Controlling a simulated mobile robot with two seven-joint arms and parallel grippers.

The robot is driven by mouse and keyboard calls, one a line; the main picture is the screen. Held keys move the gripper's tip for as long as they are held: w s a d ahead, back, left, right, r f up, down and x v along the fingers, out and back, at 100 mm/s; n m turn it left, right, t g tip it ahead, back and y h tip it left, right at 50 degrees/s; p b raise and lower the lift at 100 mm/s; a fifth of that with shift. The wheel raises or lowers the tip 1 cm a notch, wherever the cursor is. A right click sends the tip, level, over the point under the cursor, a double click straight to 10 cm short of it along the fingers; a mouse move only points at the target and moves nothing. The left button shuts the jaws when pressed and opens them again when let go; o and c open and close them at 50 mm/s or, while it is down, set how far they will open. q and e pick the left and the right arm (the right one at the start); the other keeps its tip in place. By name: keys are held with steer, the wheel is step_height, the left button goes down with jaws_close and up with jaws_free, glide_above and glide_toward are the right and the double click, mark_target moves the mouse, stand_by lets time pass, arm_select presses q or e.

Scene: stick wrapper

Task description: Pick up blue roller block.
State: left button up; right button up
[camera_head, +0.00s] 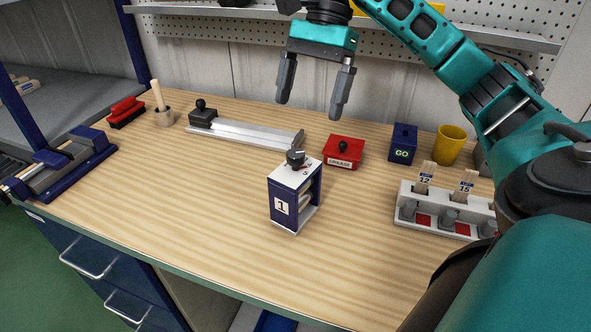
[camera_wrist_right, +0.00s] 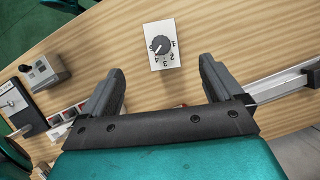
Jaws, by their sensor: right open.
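The blue roller block (camera_head: 284,201) stands upright near the middle of the wooden bench. It has a white top with a dark knob, a white "1" label and an open side showing rollers. In the right wrist view its white top (camera_wrist_right: 151,58) and numbered dial appear beyond and between my fingertips. My right gripper (camera_head: 311,109) is open and empty, raised above the bench behind the block in the head view, fingers pointing down. It also shows in the right wrist view (camera_wrist_right: 160,76). It is apart from the block. My left gripper is out of view.
A red box (camera_head: 343,153), a metal rail (camera_head: 240,132) and a navy GO box (camera_head: 402,146) stand behind the block. The bench around the block is clear.

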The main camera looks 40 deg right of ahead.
mark_target(296, 152)
steer(key=b+x, duration=0.1)
steer(key=x, duration=0.5)
steer(key=shift+a+f+b, duration=0.1)
steer(key=shift+f+b, duration=0.15)
steer(key=shift+b, duration=0.05)
steer(key=shift+x, duration=3.15)
steer(key=shift+c, duration=0.2)
steer(key=c, duration=1.7)
jaws_close()
steer(key=shift+w, duration=0.1)
